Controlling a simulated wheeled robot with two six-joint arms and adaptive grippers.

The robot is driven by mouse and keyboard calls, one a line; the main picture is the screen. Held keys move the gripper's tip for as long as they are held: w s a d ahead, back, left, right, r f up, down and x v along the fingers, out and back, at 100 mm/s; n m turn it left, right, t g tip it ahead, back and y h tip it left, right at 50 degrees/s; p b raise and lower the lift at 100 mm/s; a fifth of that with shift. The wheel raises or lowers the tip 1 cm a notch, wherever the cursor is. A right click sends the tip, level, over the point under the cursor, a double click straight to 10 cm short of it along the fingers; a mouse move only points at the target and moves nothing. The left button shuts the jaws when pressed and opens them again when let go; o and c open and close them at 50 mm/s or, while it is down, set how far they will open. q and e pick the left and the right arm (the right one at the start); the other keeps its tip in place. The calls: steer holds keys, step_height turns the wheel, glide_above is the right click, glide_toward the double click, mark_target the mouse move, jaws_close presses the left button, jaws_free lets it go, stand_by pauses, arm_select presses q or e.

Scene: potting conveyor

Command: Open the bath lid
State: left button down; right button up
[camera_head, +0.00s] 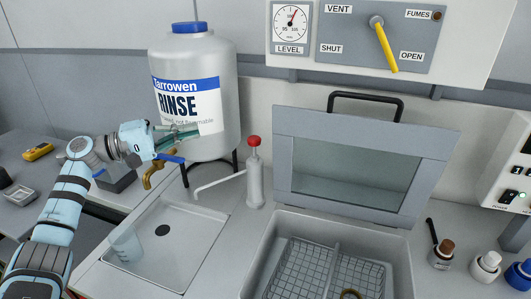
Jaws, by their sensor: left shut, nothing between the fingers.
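The bath lid (440,170) is a grey panel with a glass window and a black bar handle (365,96) at its upper edge. It stands raised, leaning back a little behind the bath (395,240), so the bath's top is uncovered. A wire basket (300,265) with a divider shows inside the bath. My left gripper (190,133) is shut and empty. It is well to the left of the lid, in front of the rinse tank and just above its brass tap. My right gripper is not in view.
The rinse tank (190,55) stands on dark legs, with its tap (160,168) below my left gripper. A red-topped pump bottle (254,180) stands between sink (205,235) and bath. A beaker (126,243) is in the sink. A yellow vent lever (386,48) hangs above; small bottles (441,254) stand right.

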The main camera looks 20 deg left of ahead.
arm_select(q)
steer(key=f+p+x, duration=0.1)
steer(key=f+x, duration=0.1)
steer(key=x, duration=1.8)
steer(key=s, duration=0.2)
steer(key=s+p, duration=0.1)
steer(key=s, duration=0.1)
steer(key=shift+f, duration=0.25)
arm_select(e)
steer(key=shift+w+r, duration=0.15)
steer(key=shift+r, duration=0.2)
arm_select(q)
steer(key=shift+w+d, duration=0.1)
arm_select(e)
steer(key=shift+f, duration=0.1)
